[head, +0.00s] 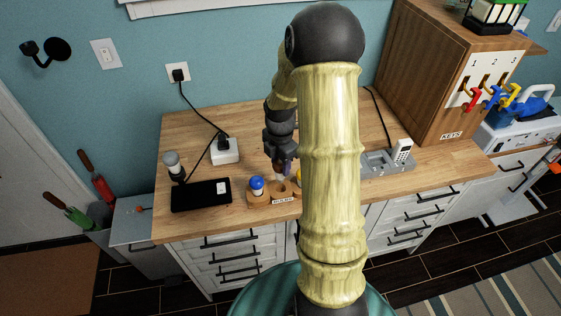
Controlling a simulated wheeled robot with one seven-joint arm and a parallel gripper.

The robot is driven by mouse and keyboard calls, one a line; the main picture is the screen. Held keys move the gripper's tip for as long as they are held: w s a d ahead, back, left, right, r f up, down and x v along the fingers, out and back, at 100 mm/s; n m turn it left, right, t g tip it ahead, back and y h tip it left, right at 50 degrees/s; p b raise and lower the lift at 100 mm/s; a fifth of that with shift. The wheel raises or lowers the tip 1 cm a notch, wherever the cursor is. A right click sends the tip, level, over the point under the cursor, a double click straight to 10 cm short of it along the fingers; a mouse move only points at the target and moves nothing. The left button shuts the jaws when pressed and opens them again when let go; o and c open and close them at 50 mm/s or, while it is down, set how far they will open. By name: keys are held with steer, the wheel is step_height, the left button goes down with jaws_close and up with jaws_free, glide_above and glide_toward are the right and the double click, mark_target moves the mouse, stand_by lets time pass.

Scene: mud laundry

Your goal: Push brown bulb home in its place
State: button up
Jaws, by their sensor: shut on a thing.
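My gripper (283,161) points down over the wooden bulb holder (267,200) near the counter's front edge. It is shut on a small, dark brownish thing, probably the brown bulb (287,168), mostly hidden by the fingers. The thing appears just above the holder's middle place; whether it touches is too small to tell. A blue-topped bulb (257,184) stands in the left place. A label is on the holder's front.
A black tray (202,194), a grey-capped cylinder (173,164) and a white plug box (225,150) stand to the left. A grey tray with a white handset (402,151) and a wooden key cabinet (425,70) stand right. The back left counter is clear.

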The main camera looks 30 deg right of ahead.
mark_target(280, 175)
steer(key=shift+f+b, duration=1.25)
steer(key=shift+f, duration=0.45)
steer(key=shift+r+p, duration=0.1)
steer(key=shift+p, duration=0.4)
steer(key=shift+f, duration=0.65)
steer(key=shift+w+f, duration=0.1)
steer(key=shift+w, duration=0.05)
stand_by(1.6)
steer(key=shift+d, duration=0.1)
stand_by(0.4)
steer(key=shift+s, duration=0.2)
steer(key=shift+w+f, duration=0.1)
steer(key=shift+f, duration=0.7)
stand_by(1.9)
